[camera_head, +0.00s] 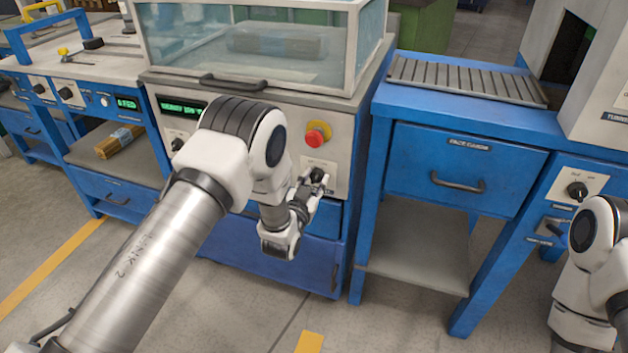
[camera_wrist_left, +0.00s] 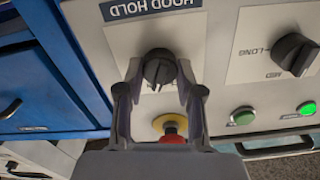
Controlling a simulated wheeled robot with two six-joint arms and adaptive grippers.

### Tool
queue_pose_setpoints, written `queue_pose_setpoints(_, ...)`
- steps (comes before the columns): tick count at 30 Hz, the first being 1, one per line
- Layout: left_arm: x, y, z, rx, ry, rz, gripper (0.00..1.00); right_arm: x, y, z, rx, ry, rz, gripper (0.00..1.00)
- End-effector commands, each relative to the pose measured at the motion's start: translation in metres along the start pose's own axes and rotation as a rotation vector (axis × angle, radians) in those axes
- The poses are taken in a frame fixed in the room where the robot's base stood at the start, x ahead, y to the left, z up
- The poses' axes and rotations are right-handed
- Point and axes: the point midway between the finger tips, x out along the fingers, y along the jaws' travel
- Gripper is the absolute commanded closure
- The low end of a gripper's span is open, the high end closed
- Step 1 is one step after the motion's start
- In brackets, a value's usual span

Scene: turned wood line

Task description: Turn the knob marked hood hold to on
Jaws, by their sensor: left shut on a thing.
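The knob marked hood hold (camera_wrist_left: 159,68) is black, on a pale plate, with a blue "HOOD HOLD" label (camera_wrist_left: 150,8) at the top edge of the left wrist view. In the head view the knob (camera_head: 317,174) shows low on the right of the middle machine's front panel. My left gripper (camera_wrist_left: 160,80) is shut on the knob, one finger at each side; it also shows in the head view (camera_head: 314,184). The knob's pointer setting and on mark cannot be read. My right arm shows at the right edge, its gripper out of view.
A red emergency button (camera_head: 318,133) on a yellow base sits just above the knob; it also shows between my fingers in the left wrist view (camera_wrist_left: 172,130). Another black knob (camera_wrist_left: 292,54) and green buttons (camera_wrist_left: 243,116) are nearby. A blue bench (camera_head: 455,168) stands to the right.

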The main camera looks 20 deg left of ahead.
Motion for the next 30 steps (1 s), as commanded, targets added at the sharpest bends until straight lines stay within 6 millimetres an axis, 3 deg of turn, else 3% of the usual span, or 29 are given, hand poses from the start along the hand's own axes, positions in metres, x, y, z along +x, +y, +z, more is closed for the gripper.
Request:
queue_pose_setpoints(9,-0.0001,0.0003,0.0003,0.113,-0.001,0.0,0.98,0.0004,0.0,0.0,0.0,0.0,0.0,0.6)
queue_pose_setpoints(23,-0.0001,0.0003,0.0003,0.13,-0.001,0.0,0.98,0.0004,0.0,0.0,0.0,0.0,0.0,0.6)
queue_pose_setpoints(24,-0.0001,0.0003,0.0003,0.13,-0.001,0.0,0.57,0.0004,0.0,0.0,0.0,0.0,0.0,0.6)
queue_pose_setpoints(25,-0.0001,0.0003,0.0003,0.13,-0.001,0.0,0.46,0.0004,0.0,0.0,0.0,0.0,0.0,0.6)
queue_pose_setpoints(26,-0.0001,0.0003,0.0003,0.13,-0.001,0.0,0.39,0.0004,0.0,0.0,0.0,0.0,0.0,0.6)
queue_pose_setpoints(30,-0.0001,0.0003,0.0002,0.129,-0.001,0.0,0.39,0.0004,0.0,0.0,0.0,0.0,0.0,0.6)
